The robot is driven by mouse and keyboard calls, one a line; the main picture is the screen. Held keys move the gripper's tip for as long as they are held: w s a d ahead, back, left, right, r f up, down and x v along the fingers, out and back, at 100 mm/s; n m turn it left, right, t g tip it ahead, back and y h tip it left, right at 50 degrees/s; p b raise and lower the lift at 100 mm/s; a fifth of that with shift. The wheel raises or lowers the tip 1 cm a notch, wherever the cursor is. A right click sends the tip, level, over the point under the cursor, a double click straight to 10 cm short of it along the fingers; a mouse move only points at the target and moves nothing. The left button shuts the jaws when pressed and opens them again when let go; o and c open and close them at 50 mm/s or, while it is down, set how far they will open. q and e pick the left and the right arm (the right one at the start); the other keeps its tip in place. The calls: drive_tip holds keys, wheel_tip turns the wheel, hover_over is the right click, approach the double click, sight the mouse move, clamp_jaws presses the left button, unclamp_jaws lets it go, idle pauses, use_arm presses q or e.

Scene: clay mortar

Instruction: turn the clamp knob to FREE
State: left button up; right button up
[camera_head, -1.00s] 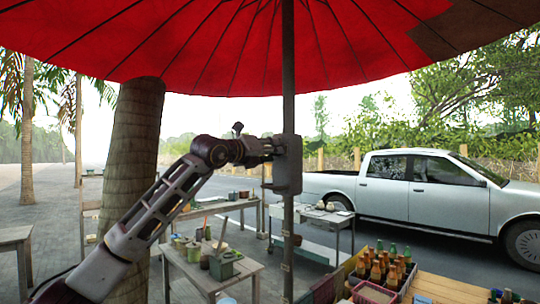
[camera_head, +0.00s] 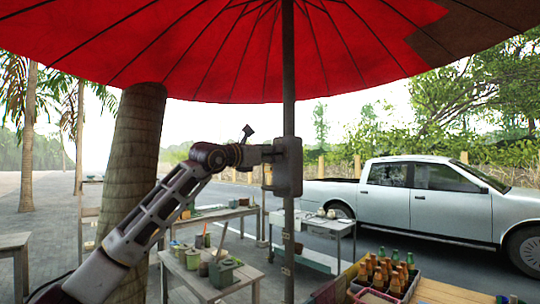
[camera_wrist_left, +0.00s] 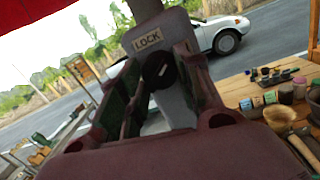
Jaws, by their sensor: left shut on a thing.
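The grey clamp box (camera_head: 287,166) is fixed on the umbrella pole (camera_head: 289,120). My left gripper (camera_head: 270,153) reaches it from the left at its upper part. In the left wrist view, the black clamp knob (camera_wrist_left: 159,69) is between the two fingers of my left gripper (camera_wrist_left: 161,66), which are shut on it. A plate reading LOCK (camera_wrist_left: 147,40) shows just above the knob on the pale clamp face. Part of another pale plate shows behind the right finger; its text cannot be read. The knob is hidden in the head view. My right gripper is not in view.
A palm trunk (camera_head: 135,165) stands behind my left arm. Low tables (camera_head: 215,286) with pots and cups are below. A crate of bottles (camera_head: 382,278) is at the lower right. A silver pickup (camera_head: 425,200) is parked behind. A red umbrella (camera_head: 250,50) is overhead.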

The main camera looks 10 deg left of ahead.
use_arm(q)
drive_tip(key=shift+w+a+m+h+p, duration=0.1)
drive_tip(key=shift+m+h+p, duration=0.45)
drive_tip(key=shift+m, duration=3.55)
drive_tip(key=o, duration=1)
drive_tip(key=shift+o, duration=0.2)
drive_tip(key=shift+a, duration=0.1)
drive_tip(key=v, duration=1.2)
